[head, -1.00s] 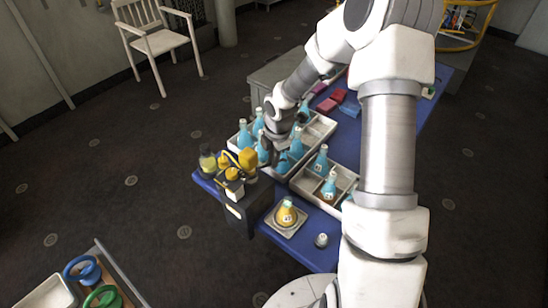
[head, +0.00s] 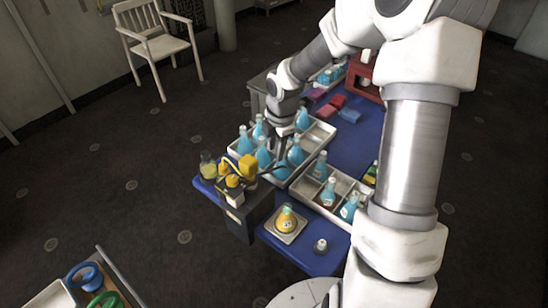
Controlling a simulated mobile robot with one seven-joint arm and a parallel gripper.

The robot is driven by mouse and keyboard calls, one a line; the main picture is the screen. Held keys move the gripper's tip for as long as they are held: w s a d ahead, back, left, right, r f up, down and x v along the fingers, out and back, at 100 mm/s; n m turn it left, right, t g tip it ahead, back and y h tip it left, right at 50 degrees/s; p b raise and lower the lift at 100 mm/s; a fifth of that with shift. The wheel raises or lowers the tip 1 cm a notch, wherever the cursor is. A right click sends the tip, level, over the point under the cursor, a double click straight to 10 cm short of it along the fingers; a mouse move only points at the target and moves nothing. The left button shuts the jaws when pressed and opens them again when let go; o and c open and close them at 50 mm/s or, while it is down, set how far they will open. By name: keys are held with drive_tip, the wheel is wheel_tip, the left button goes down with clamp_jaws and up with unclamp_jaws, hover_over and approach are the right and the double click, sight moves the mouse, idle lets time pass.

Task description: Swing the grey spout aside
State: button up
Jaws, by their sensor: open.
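A small dispenser with a dark box body (head: 246,216) and yellow parts (head: 247,167) on top stands at the left end of the blue table. A thin grey bar (head: 272,169), which looks like the spout, reaches right from the yellow head toward the tray of blue flasks. Its tip is too small to make out clearly. My gripper (head: 281,147) points down over that tray, behind and right of the yellow head. It is open and appears empty. The fingertips are partly lost among the flasks, and I cannot tell whether they touch anything.
Blue flasks (head: 263,153) stand close around my gripper in a white tray (head: 318,139). A second divided tray (head: 312,190) holds more flasks. Red and blue blocks lie farther back.

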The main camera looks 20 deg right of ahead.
wheel_tip(320, 180, up, 9)
drive_tip(key=s+p, duration=0.1)
drive_tip(key=shift+s+d+f, duration=0.15)
drive_tip(key=shift+s+d, duration=0.05)
drive_tip(key=shift+a, duration=0.1)
drive_tip(key=s+a+r+m+t+b, duration=0.2)
drive_tip(key=s+a+r+m+t, duration=0.15)
drive_tip(key=s+r+m, duration=0.75)
drive_tip(key=s+d+r+m+p, duration=0.1)
drive_tip(key=s+r+m+p, duration=0.1)
drive_tip(key=s+m, duration=0.8)
drive_tip(key=shift+s+d+r, duration=0.2)
drive_tip(key=shift+s+r, duration=0.65)
drive_tip(key=shift+s, duration=0.2)
